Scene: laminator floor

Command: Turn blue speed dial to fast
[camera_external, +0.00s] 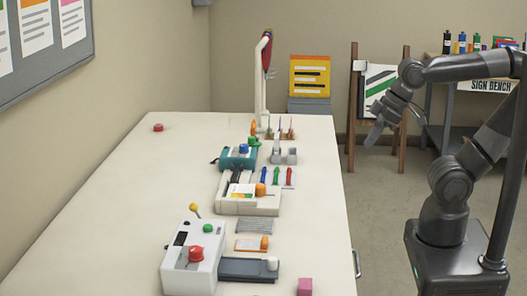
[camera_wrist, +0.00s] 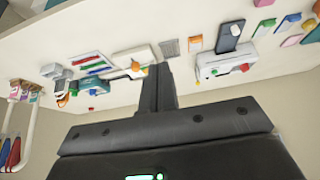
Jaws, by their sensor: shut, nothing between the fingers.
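The blue dial (camera_external: 243,148) sits on top of a small teal machine (camera_external: 236,160) toward the far part of the white table. In the wrist view the table shows upside down, and the blue dial (camera_wrist: 91,92) hangs from the teal machine (camera_wrist: 98,84) left of my fingers. Any speed marks on it are too small to read. My gripper (camera_external: 372,142) is in the air beyond the table's right edge, well apart from the dial. Its dark fingers (camera_wrist: 157,85) are shut together and empty.
A white machine (camera_external: 190,262) with a red knob (camera_external: 196,253) and yellow lever (camera_external: 193,209) stands near the front. A cream machine (camera_external: 232,207) with an orange knob (camera_external: 260,189) lies between. The table's left side is mostly clear.

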